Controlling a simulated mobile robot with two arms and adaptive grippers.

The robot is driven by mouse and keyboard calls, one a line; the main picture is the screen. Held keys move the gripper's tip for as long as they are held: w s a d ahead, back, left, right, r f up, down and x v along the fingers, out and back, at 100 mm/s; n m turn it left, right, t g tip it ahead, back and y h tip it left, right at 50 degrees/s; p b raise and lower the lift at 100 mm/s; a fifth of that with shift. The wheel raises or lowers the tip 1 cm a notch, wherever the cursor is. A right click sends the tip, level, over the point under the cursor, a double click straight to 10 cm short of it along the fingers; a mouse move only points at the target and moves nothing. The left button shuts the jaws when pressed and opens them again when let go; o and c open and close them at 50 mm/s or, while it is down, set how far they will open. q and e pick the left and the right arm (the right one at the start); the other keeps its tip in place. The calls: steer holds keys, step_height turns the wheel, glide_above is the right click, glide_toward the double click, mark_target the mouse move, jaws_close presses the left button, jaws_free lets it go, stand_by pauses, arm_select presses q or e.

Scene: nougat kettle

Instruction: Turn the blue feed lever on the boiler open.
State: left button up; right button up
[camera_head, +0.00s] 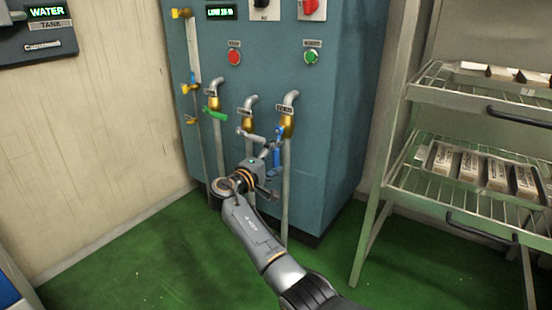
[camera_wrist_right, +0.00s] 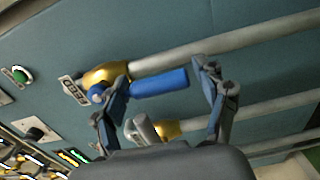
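The teal boiler (camera_head: 335,130) stands against the wall. Its blue feed lever (camera_head: 277,160) hangs down along the pipe below the right-hand brass valve (camera_head: 287,126). In the right wrist view the blue lever (camera_wrist_right: 160,83) lies between the spread fingers, beside a label reading FEED (camera_wrist_right: 74,91). My right gripper (camera_head: 268,163) is at the lever. Its fingers (camera_wrist_right: 164,76) are open, one near the lever's pivot and the other just past its free end. I cannot tell whether either finger touches it. My left gripper is out of view.
A green lever (camera_head: 215,115) and a grey lever (camera_head: 252,134) sit on neighbouring pipes to the left. Red (camera_head: 234,57) and green (camera_head: 311,56) buttons are above. A wire rack (camera_head: 425,185) with boxes stands at the right. The green floor (camera_head: 130,260) is clear at the left.

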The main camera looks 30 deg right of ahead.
steer(key=shift+a, duration=0.1)
steer(key=v, duration=1.1)
steer(key=shift+s+a, duration=0.2)
steer(key=shift+a, duration=0.15)
